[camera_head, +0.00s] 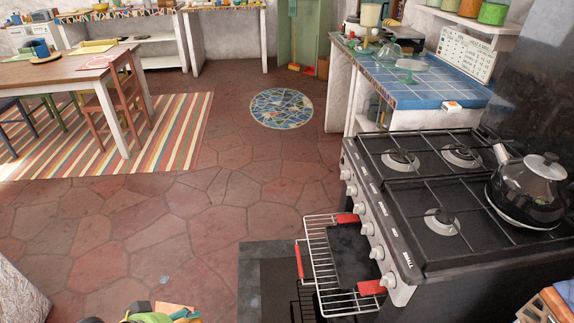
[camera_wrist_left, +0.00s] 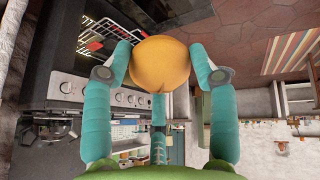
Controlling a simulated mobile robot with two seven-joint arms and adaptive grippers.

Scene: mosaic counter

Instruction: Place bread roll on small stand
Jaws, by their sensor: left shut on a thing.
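The bread roll (camera_wrist_left: 160,56) is round and golden brown in the left wrist view. My left gripper (camera_wrist_left: 159,72) is shut on it, with one teal finger on each side. Part of my green and teal left gripper (camera_head: 160,317) shows at the bottom edge of the head view, far from the counter; its fingertips are not clear there. A small green glass footed stand (camera_head: 409,66), which looks like the small stand, is on the blue tiled counter (camera_head: 430,95) at the upper right. Its top looks empty. My right gripper is in neither view.
A black stove (camera_head: 410,170) with a kettle (camera_head: 530,185) fills the right side. A wire oven rack (camera_head: 325,255) with red grips juts out in front of it. A glass dome (camera_head: 388,53) is beside the stand. A wooden table (camera_head: 70,70) is at left; the middle floor is clear.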

